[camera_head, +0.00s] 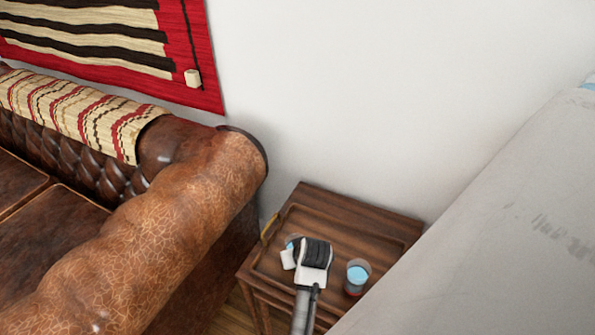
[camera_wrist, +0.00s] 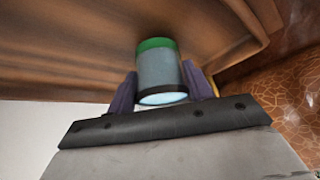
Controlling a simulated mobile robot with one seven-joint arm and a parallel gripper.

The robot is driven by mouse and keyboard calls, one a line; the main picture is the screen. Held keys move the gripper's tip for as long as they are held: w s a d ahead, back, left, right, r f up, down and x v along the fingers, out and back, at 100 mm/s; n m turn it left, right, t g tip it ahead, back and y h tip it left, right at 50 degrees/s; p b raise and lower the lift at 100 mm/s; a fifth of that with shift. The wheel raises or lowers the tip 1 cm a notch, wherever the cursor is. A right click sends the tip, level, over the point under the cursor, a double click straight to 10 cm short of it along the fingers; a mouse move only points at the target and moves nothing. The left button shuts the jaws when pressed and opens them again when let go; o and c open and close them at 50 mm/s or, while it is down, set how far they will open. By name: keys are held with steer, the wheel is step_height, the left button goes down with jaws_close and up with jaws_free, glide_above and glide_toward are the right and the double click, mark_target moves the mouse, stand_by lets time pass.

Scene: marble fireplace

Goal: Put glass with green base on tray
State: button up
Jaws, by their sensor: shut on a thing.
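The glass with the green base (camera_wrist: 157,65) is between the two fingers of my gripper (camera_wrist: 161,88) in the wrist view. My gripper is shut on it, and the green base points towards the wooden surface. In the head view my gripper (camera_head: 290,254) is over the left part of the wooden tray (camera_head: 345,228) and hides most of the glass; only a bluish bit (camera_head: 291,241) shows. I cannot tell whether the base touches the tray. The tray has a raised rim and a gold handle at its left.
A second glass with a red base and blue contents (camera_head: 357,277) stands on the tray, right of my gripper. The tray lies on a wooden side table (camera_head: 360,205). A brown leather sofa (camera_head: 180,230) is close on the left, and a pale wall (camera_head: 370,90) is behind.

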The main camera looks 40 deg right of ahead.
steer(key=shift+f, duration=0.15)
steer(key=shift+f, duration=0.1)
steer(key=o, duration=1.3)
